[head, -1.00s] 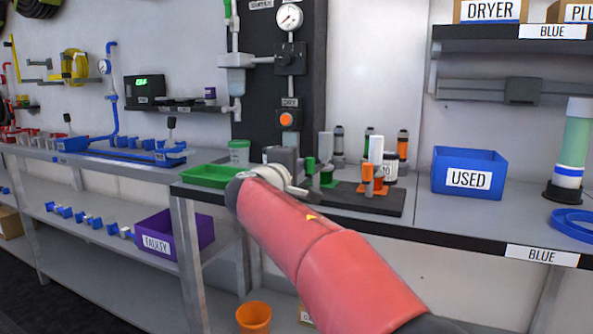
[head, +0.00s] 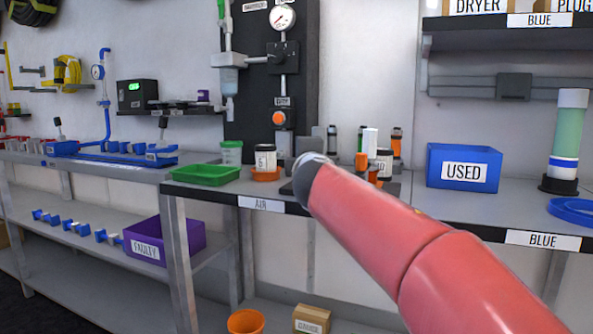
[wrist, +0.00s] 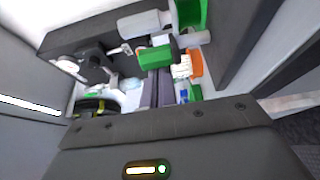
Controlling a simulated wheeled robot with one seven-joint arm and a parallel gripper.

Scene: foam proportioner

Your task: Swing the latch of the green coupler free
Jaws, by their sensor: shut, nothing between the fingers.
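In the wrist view, what looks like the green coupler is a green block (wrist: 155,57) just beyond my gripper, below a light grey cylinder (wrist: 145,23). My gripper (wrist: 157,75) shows as two dark fingers, close together and empty, pointing at the green block. I cannot tell whether they touch it. The latch cannot be made out clearly. Only a small green piece (head: 361,139) shows behind the arm, near a white upright post (head: 370,142).
A green tray (head: 206,175), an orange dish (head: 265,175) with a labelled jar (head: 265,158), and a lidded green cup (head: 231,153) stand to the left. A blue USED bin (head: 464,167) stands to the right. In the wrist view an orange part (wrist: 195,66) is close right of the green block.

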